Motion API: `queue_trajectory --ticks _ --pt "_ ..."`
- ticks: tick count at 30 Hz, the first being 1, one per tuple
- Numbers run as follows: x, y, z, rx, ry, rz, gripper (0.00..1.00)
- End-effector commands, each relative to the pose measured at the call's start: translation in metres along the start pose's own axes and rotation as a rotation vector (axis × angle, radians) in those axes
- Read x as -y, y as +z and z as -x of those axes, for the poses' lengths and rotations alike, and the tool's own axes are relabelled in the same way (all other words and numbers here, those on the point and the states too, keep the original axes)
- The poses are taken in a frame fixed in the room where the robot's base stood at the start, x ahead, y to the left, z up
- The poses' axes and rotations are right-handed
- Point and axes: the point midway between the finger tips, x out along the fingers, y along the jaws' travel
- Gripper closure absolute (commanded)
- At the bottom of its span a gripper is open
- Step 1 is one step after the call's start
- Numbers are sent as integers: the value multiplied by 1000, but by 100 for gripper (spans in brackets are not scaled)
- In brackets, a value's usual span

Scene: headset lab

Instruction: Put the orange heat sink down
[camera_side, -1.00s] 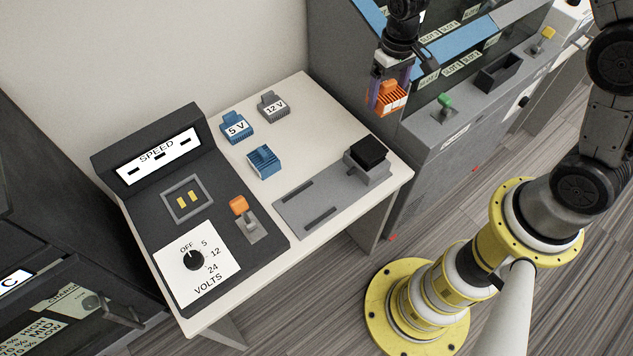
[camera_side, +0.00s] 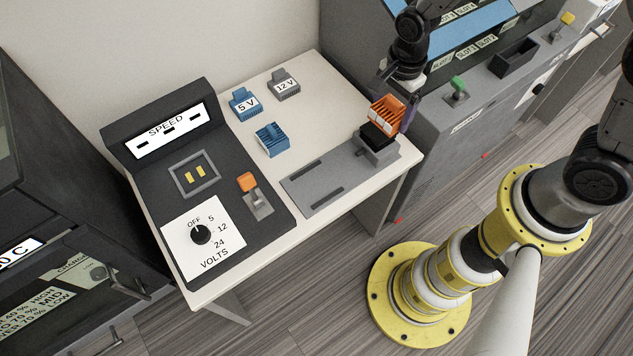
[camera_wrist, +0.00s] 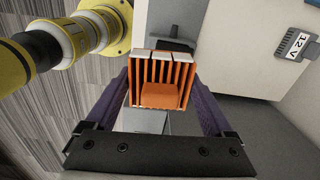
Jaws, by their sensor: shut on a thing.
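The orange heat sink (camera_side: 386,110) is finned and is held in my gripper (camera_side: 397,113) at the right end of the white table. In the side view it overlaps the upper edge of the black block (camera_side: 377,138) on the grey fixture. I cannot tell whether they touch. In the wrist view the heat sink (camera_wrist: 160,95) sits between the two purple fingers of my gripper (camera_wrist: 162,85), fins showing. Part of the grey fixture (camera_wrist: 172,45) shows beyond it.
A blue finned heat sink (camera_side: 271,139) stands on the white table (camera_side: 318,130), left of the fixture's flat plate (camera_side: 320,185). Behind it are the 5 V block (camera_side: 245,104) and 12 V block (camera_side: 284,85). A grey cabinet (camera_side: 455,135) stands close on the right.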

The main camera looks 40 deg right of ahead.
Motion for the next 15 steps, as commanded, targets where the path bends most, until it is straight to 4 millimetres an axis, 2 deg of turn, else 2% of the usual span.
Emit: queue_trajectory --ticks 7,12,15 --pt "-48 57 -2 -2 10 -221 76" --pt "-76 85 -2 -5 18 -137 76" --pt "-81 95 0 -3 15 -98 76"
